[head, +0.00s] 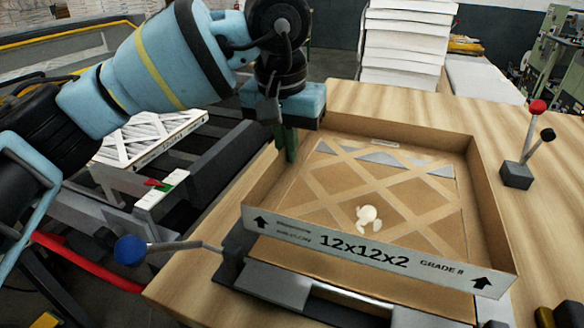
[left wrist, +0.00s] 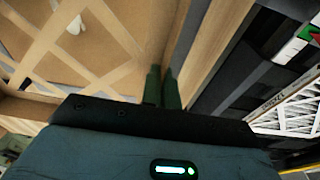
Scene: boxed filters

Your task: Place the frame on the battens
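The frame (head: 470,190) is a shallow square cardboard box with a tan lattice across it and "12x12x2 GRADE 8" on its front wall. It is over the wooden table, and its lattice also shows in the left wrist view (left wrist: 108,75). My left gripper (head: 286,146) points down at the frame's left wall. In the left wrist view its green fingers (left wrist: 163,88) are close together, with the wall apparently pinched between them. I cannot make out separate battens; the frame hides what is beneath it. My right gripper is not in view.
Small white pieces (head: 367,215) lie inside the frame. A grey metal fixture (head: 280,283) is at its front, with a blue-knobbed lever (head: 131,250) left. Levers (head: 517,172) stand to the right. A white lattice filter (head: 150,138) is at left.

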